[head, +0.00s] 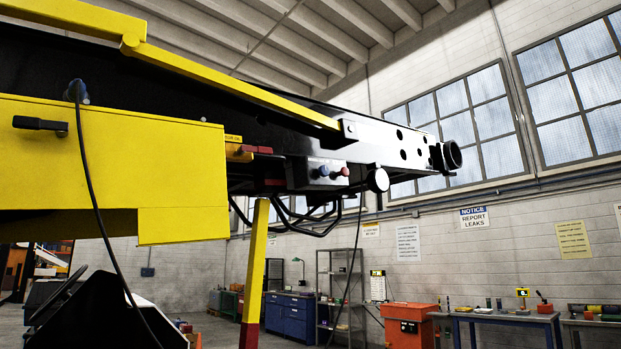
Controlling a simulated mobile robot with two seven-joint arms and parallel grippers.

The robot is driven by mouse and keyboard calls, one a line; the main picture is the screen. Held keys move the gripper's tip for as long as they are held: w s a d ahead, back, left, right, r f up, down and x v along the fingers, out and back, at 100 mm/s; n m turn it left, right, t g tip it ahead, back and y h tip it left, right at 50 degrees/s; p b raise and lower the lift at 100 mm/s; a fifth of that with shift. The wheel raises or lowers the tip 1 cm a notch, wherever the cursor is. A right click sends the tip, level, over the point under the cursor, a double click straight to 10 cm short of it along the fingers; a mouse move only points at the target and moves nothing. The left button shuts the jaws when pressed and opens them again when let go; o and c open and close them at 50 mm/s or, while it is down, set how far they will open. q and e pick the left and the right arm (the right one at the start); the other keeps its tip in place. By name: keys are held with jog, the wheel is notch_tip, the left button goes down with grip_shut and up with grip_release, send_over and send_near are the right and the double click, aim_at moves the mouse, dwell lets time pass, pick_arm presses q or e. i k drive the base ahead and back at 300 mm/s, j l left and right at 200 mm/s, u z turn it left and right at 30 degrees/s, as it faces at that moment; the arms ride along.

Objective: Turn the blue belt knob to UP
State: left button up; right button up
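A blue knob (323,171) sits on a small dark control box (315,182) on the side of the belt loader's boom (270,125). A red knob or button (345,171) is just right of it on the same box. Small lettering above the knobs is too small to read, so I cannot tell which way the blue knob points. Another blue part (76,90) with a black cable is on top of the yellow housing at the left. Neither of my grippers shows in the head view.
The yellow housing (170,165) fills the left side, with a yellow rail (230,85) above and a yellow post (255,265) below the boom. A black cable (100,215) hangs at the left.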

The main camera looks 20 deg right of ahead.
aim_at(323, 171)
jog(key=i+l+u, duration=0.25)
jog(key=l, duration=0.2)
jog(key=i+l+u, duration=0.2)
jog(key=l, duration=0.25)
jog(key=l+u, duration=0.25)
jog(key=l, duration=0.25)
jog(key=i+l+u, duration=0.25)
jog(key=l, duration=0.25)
jog(key=l+u, duration=0.2)
jog(key=l, duration=0.35)
jog(key=k, duration=0.05)
